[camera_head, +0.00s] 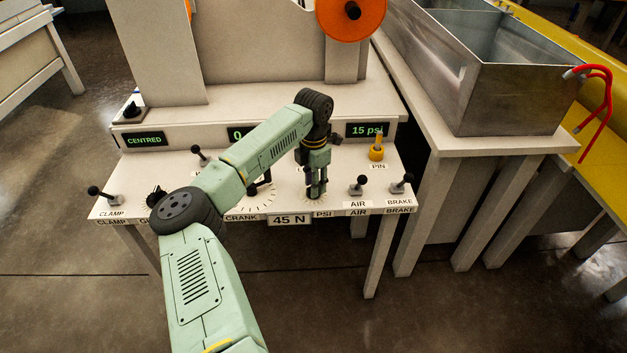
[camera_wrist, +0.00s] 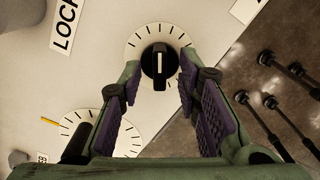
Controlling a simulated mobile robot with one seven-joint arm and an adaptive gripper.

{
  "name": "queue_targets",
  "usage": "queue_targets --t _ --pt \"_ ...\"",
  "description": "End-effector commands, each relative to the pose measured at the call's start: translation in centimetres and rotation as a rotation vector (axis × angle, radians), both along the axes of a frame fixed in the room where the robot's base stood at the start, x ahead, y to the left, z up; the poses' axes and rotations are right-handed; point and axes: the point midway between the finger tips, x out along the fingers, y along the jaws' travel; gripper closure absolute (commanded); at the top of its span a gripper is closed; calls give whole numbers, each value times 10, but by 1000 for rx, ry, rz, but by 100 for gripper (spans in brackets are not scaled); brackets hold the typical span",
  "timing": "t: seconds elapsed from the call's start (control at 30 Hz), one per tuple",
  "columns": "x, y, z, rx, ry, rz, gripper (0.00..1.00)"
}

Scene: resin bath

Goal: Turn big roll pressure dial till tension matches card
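The dial is a black knob (camera_wrist: 159,65) with a white pointer line, on a round white scale with tick marks. In the wrist view its line lies nearly straight up the picture. My gripper (camera_wrist: 158,88) is open, its purple-padded fingers to either side of the knob; I cannot tell whether they touch it. In the head view my gripper (camera_head: 316,192) points down over the panel near the PSI label (camera_head: 322,214) and hides most of the dial. The card (camera_head: 289,220) reads 45 N. One display (camera_head: 367,130) reads 15 psi. The middle display (camera_head: 236,134) is mostly hidden by my arm.
Black-knobbed levers for AIR (camera_head: 358,185) and BRAKE (camera_head: 402,184) stand close right of my gripper. A second ticked scale (camera_wrist: 72,128) lies left of the dial. The CENTRED display (camera_head: 145,140) is at left. A metal tank (camera_head: 515,95) stands right.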

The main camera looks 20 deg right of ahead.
Motion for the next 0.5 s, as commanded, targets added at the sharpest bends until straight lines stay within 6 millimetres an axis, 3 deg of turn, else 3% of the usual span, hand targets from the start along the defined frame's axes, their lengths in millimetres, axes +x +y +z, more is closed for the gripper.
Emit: queue_targets --t 0.33,0.5 --pt "0 0 -4 -1 0 0 70" --pt "0 0 -4 -1 0 0 81"
